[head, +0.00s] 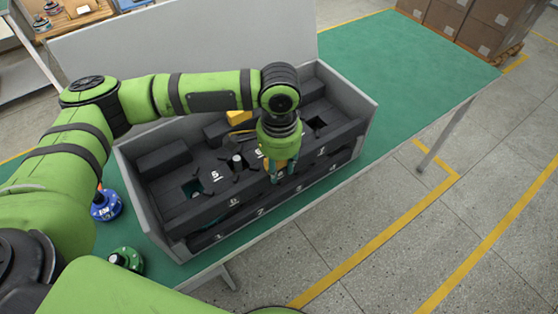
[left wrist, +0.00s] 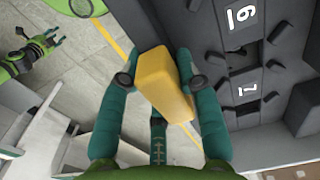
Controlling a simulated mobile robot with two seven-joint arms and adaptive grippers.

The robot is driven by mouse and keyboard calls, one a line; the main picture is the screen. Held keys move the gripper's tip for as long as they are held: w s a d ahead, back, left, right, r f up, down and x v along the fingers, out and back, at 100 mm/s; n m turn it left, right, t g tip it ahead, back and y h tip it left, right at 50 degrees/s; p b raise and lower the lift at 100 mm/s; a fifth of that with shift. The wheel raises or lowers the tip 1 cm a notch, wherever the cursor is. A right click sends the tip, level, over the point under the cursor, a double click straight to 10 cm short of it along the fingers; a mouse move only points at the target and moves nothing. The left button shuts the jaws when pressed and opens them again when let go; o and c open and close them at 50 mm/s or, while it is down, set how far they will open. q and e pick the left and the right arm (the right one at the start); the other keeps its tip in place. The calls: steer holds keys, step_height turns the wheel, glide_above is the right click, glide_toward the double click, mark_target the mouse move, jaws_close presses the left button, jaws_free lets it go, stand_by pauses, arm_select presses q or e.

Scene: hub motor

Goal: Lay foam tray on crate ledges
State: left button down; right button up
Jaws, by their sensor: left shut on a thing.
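The black foam tray (head: 215,178), with numbered pockets, is inside the grey crate (head: 140,190). Its near edge sits above a lower black layer with numbers along it. Whether it touches the ledges cannot be told. My left gripper (head: 283,172) is at the tray's near side, shut on a yellow block (left wrist: 165,85), which shows between its fingers (left wrist: 160,80) in the left wrist view beside the numbered foam. Another yellow block (head: 238,117) shows at the tray's far side. My right gripper (left wrist: 50,40) is small in the left wrist view, fingers apart, empty and away from the tray.
The crate stands on a green table (head: 420,70) with free room to the right. A grey lid or panel (head: 190,45) rises behind it. A blue motor part (head: 106,205) and a green one (head: 126,260) stand left of the crate. Cardboard boxes (head: 480,22) stand at the back right.

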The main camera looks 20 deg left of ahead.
arm_select(q)
steer(key=shift+f, duration=0.65)
stand_by(0.3)
steer(key=c, duration=0.8)
jaws_free()
step_height(320, 180, up, 12)
steer(key=shift+r, duration=0.1)
